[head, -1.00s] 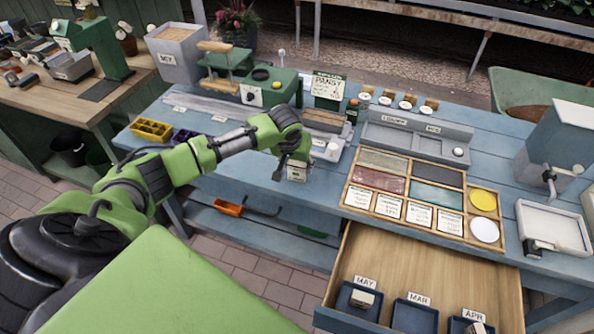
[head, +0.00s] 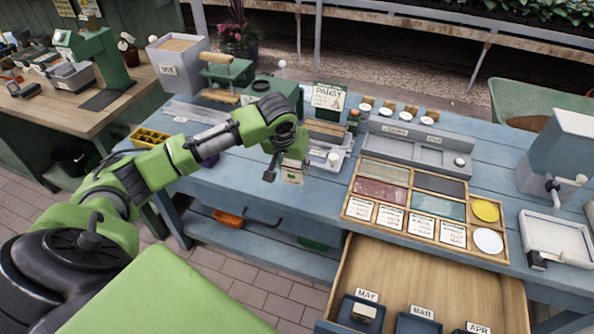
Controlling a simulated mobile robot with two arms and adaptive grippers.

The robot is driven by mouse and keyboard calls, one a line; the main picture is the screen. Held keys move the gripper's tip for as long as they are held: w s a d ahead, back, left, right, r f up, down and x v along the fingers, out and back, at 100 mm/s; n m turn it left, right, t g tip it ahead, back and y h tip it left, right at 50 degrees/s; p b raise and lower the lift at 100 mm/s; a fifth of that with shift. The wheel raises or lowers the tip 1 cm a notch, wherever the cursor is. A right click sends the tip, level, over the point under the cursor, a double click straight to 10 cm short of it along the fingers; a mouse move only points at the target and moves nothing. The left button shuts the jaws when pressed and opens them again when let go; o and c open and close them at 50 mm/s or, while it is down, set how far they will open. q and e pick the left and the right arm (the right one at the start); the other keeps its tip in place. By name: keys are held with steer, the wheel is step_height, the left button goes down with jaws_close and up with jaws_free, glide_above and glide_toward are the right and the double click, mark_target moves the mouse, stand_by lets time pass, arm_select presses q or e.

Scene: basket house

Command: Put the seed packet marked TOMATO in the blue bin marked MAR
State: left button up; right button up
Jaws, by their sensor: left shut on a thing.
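My left gripper (head: 282,168) is shut on a small pale packet (head: 292,174) and holds it above the front part of the blue bench. The print on the packet is too small to read, and the gripper partly covers it. The blue bin marked MAR (head: 417,325) is in the open drawer at the bottom, right of my gripper and well apart from it. Only its back part shows, and that looks empty. My right gripper is not in view.
The wooden drawer (head: 400,272) also holds the MAY bin (head: 347,316), with a packet in it, and a bin labelled APR at the frame edge. A compartmented wooden tray (head: 398,199) lies above the drawer. A PANSY sign (head: 328,96) stands behind my gripper.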

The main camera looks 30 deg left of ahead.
arm_select(q)
steer(key=s+d+r+b, duration=0.1)
steer(key=s+r, duration=0.4)
steer(key=s, duration=0.5)
steer(key=shift+d+r+b, duration=0.2)
steer(key=shift+d+b, duration=0.15)
steer(key=shift+d, duration=0.35)
